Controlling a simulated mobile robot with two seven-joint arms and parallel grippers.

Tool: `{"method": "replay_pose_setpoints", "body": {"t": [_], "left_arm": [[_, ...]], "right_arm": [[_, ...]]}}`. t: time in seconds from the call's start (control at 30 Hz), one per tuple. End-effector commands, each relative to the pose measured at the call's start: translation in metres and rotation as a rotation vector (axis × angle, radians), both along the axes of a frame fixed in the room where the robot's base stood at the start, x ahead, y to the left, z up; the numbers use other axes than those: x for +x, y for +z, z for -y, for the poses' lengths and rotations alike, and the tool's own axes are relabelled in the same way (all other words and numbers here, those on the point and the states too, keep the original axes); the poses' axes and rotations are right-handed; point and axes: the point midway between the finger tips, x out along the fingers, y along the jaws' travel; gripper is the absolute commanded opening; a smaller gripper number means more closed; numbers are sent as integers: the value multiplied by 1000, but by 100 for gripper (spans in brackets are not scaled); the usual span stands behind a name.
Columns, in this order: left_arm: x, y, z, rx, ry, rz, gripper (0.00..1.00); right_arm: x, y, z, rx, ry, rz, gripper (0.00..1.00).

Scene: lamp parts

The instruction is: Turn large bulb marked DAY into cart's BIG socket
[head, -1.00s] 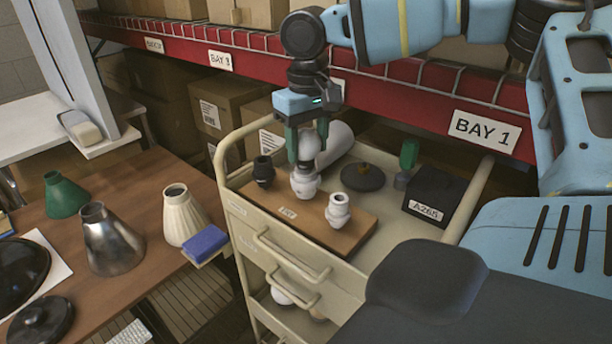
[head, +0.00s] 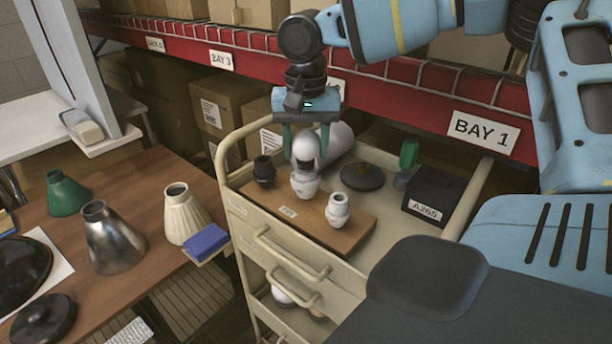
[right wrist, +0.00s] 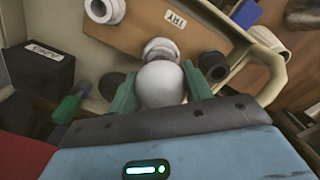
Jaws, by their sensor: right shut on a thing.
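The large white bulb (head: 305,149) stands upright between the fingers of my right gripper (head: 306,140), its lower end at the middle white socket (head: 305,185) on the cart's wooden board (head: 345,240). My right gripper is shut on the bulb. A dark patch shows on the bulb's side, but I cannot read it. In the right wrist view the bulb (right wrist: 160,86) lies between the green fingers, in line with the socket (right wrist: 160,48). I cannot tell how deep the bulb sits. A black socket (head: 264,170) and another white socket (head: 338,211) flank the middle one. My left gripper is out of view.
The cart (head: 250,225) also holds a dark round base (head: 363,177), a green-topped item (head: 408,154) and a black box marked A265 (head: 436,197). The red shelf beam (head: 420,95) runs close behind. The brown table (head: 150,245) at left carries several lamp shades.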

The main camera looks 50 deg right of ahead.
Motion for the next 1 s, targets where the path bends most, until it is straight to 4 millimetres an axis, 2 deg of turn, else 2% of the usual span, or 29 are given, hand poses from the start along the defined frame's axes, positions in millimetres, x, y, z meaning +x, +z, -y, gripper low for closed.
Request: {"method": "replay_pose_setpoints", "body": {"t": [0.23,0.5,0.7,1.0], "left_arm": [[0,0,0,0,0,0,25],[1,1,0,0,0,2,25],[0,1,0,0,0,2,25],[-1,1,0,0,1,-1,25]], "right_arm": [[-1,-4,0,-1,-72,-9,33],[1,-4,-1,-1,-397,-7,33],[2,-4,-2,-2,-574,-8,33],[2,-4,-2,-1,-599,-7,33]]}}
